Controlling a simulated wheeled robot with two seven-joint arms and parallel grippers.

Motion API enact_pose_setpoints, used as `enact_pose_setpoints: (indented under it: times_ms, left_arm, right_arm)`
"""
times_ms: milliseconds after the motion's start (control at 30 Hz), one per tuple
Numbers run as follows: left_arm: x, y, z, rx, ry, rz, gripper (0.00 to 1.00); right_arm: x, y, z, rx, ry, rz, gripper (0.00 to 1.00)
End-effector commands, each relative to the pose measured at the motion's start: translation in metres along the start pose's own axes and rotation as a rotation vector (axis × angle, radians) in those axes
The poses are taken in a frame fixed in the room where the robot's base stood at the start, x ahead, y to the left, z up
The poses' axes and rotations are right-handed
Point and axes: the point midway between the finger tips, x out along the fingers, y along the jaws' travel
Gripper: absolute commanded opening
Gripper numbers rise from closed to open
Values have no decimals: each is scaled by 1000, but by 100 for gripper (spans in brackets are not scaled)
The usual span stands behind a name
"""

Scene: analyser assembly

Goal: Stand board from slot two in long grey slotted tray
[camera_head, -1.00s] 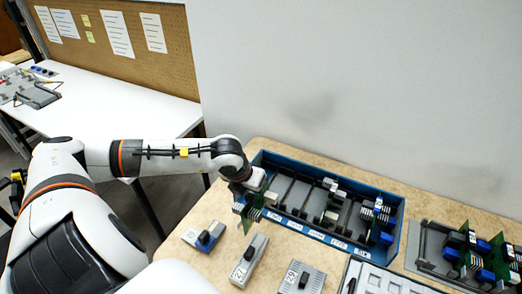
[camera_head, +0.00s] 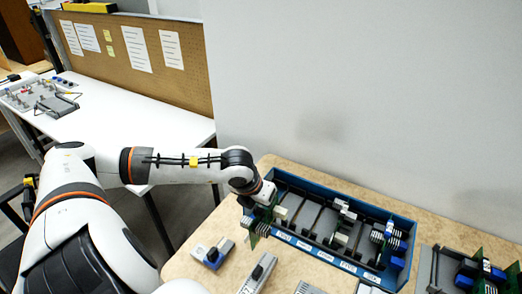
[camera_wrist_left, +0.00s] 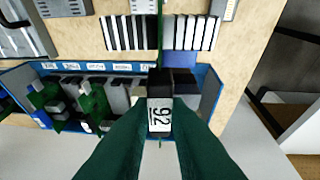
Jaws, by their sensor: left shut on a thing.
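My left gripper (camera_head: 260,207) is shut on a green board (camera_head: 256,229) at the left end of a blue slotted crate (camera_head: 332,265). In the left wrist view, my fingers (camera_wrist_left: 160,108) hold the board's black top grip, labelled 92 (camera_wrist_left: 160,115). The board is nearly edge-on there, with white-finned blocks on both sides and a blue part (camera_wrist_left: 180,60). Whether its lower edge clears the crate wall cannot be told. The long grey slotted tray (camera_head: 424,268) is at the right edge, partly cut off, with green boards (camera_head: 480,268) standing in it. My right gripper is out of view.
Other boards (camera_head: 391,243) stand in the crate's right part. Small grey labelled units (camera_head: 212,252) lie on the tan table in front. A white wall stands behind. A white bench (camera_head: 120,110) with a pegboard is at the back left.

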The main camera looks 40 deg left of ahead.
Motion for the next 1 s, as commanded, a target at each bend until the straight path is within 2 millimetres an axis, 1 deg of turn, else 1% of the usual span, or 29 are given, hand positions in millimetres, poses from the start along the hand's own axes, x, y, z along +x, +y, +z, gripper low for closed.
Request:
enact_pose_setpoints:
  times_ms: [100, 800, 1000]
  left_arm:
    - [-7, 0, -4, 0, 3, 0, 0]
    - [-39, 3, -17, 0, 3, 0, 0]
    - [-43, 4, -18, 0, 2, 1, 0]
  right_arm:
    - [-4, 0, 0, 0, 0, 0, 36]
    - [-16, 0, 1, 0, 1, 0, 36]
    - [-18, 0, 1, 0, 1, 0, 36]
